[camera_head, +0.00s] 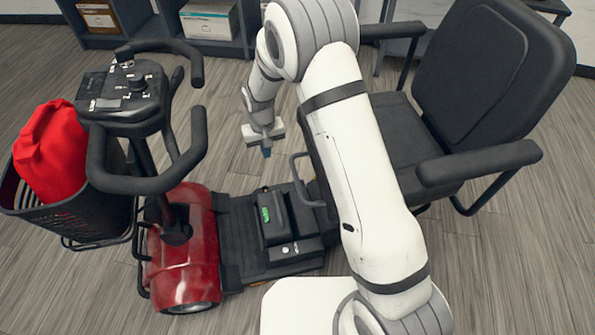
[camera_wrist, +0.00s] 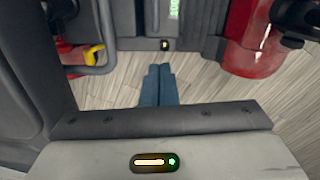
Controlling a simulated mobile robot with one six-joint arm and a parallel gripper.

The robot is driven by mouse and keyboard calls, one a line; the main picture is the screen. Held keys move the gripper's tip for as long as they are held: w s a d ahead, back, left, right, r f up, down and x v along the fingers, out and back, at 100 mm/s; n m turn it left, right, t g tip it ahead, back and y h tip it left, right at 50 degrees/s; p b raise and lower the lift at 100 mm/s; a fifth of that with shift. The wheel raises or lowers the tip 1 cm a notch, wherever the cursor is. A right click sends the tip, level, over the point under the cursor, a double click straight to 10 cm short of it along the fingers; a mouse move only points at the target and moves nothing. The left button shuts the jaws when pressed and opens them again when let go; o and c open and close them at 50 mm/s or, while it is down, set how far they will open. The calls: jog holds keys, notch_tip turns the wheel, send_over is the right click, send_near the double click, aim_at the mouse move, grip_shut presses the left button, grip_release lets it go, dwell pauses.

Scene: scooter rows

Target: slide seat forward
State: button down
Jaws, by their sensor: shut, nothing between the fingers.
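The scooter's black seat (camera_head: 378,135), with its tall backrest (camera_head: 495,65) and armrests, is at the right of the head view. My arm covers part of the cushion. A grey loop bar (camera_head: 296,172) is at the seat's front lower edge. In the wrist view, a grey bar (camera_wrist: 88,70) with a yellow piece (camera_wrist: 95,54) shows at the upper left. My gripper (camera_head: 266,152) is on the far side of the scooter, above the floor and apart from the bar. Its blue fingers (camera_wrist: 160,70) are together and empty in the wrist view.
The tiller (camera_head: 135,95) with handlebars stands at the left, with a black basket (camera_head: 75,215) holding a red bag (camera_head: 50,150). A black box (camera_head: 285,220) sits on the footboard. Shelves with boxes (camera_head: 208,18) stand behind. Floor beyond the scooter is clear.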

notch_tip(320, 180, up, 8)
jog(key=p, duration=0.4)
jog(key=shift+p, duration=0.4)
dwell(0.5)
jog(key=s+d+r+m+p, duration=0.15)
jog(key=d+r, duration=0.25)
jog(key=r, duration=0.4)
jog(key=s+d+r+t+p, duration=0.1)
jog(key=s+d+r+p, duration=0.25)
jog(key=r, duration=0.45)
jog(key=s+d+r+p, duration=0.2)
jog(key=d+r, duration=0.3)
jog(key=r, duration=0.2)
jog(key=s+d+r+m+p, duration=0.1)
jog(key=s+d+r+p, duration=0.2)
jog(key=s+d+r, duration=0.2)
jog(key=s+d+r+m+t+p, duration=0.1)
jog(key=s+d+r+p, duration=0.3)
jog(key=s+r, duration=0.6)
jog(key=s+d, duration=0.2)
jog(key=s, duration=0.1)
jog(key=shift+t+p, duration=0.3)
